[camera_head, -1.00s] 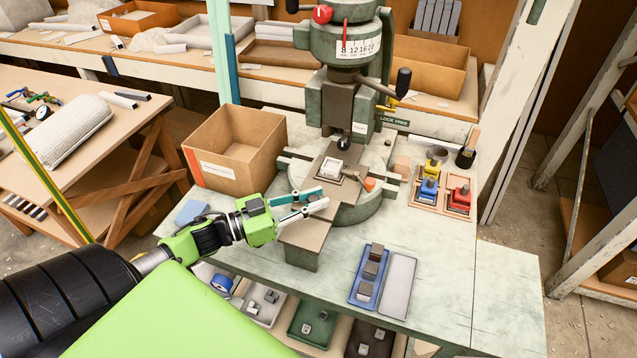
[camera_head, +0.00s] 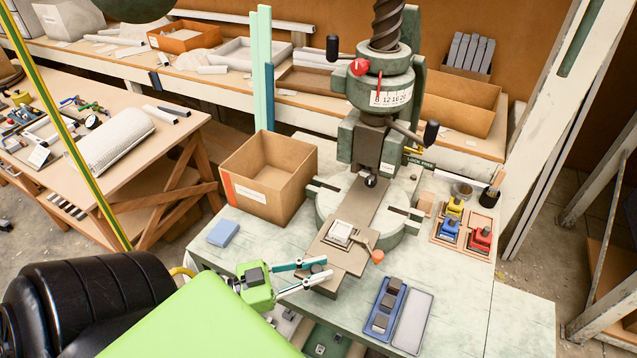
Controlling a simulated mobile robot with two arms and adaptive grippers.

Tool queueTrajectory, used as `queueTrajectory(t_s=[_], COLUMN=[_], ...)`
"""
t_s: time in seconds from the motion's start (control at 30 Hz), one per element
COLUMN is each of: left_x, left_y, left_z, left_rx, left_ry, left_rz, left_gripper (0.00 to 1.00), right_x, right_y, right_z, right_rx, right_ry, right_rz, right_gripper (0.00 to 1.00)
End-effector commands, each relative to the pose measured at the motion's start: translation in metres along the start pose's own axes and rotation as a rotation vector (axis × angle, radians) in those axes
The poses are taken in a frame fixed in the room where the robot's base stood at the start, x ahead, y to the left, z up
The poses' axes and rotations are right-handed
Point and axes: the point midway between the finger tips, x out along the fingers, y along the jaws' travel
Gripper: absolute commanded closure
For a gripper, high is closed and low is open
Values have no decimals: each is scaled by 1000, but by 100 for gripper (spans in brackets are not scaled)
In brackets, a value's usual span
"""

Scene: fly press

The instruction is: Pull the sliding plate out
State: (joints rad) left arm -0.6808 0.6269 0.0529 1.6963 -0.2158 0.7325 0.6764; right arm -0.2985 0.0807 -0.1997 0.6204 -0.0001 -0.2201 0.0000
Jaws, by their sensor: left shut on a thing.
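The sliding plate (camera_head: 342,258) is a flat brown-grey plate on the fly press (camera_head: 383,140). It sticks out from the press's round base toward the front edge of the table. A white-rimmed square fixture (camera_head: 341,233) sits on it, in front of the ram rather than under it. My left gripper (camera_head: 322,269) has its fingers around a small round knob (camera_head: 316,268) at the plate's front left end and is shut on it. The contact is small and partly hidden by the fingers. My right gripper is not in view.
A cardboard box (camera_head: 268,177) stands left of the press, with a blue block (camera_head: 223,232) in front. A blue tray (camera_head: 386,308) of dark blocks and an empty grey tray (camera_head: 412,320) lie to the right. Coloured tools (camera_head: 465,225) stand at the back right.

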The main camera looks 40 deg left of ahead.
Motion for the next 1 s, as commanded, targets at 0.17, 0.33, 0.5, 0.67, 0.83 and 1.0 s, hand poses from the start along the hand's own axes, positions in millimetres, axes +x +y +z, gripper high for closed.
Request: queueTrajectory(t_s=[0.17, 0.33, 0.5, 0.67, 0.83, 1.0], left_x=[0, 0, 0, -12, -45, -82], left_y=[0, 0, 0, 0, 0, 0], left_z=[0, 0, 0, 2, 2, 2], left_rx=[-1, -1, -1, -3, -3, -2], left_ry=[1, 0, 0, -4, -7, -5], left_rz=[0, 0, 0, -1, -2, -2], left_gripper=[69, 65, 65, 65, 65, 65], right_x=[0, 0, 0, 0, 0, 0], right_y=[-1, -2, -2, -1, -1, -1], right_z=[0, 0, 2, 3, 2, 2], right_rx=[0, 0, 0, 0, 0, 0], right_ry=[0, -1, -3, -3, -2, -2], right_rz=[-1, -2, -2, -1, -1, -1], right_gripper=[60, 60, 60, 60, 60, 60])
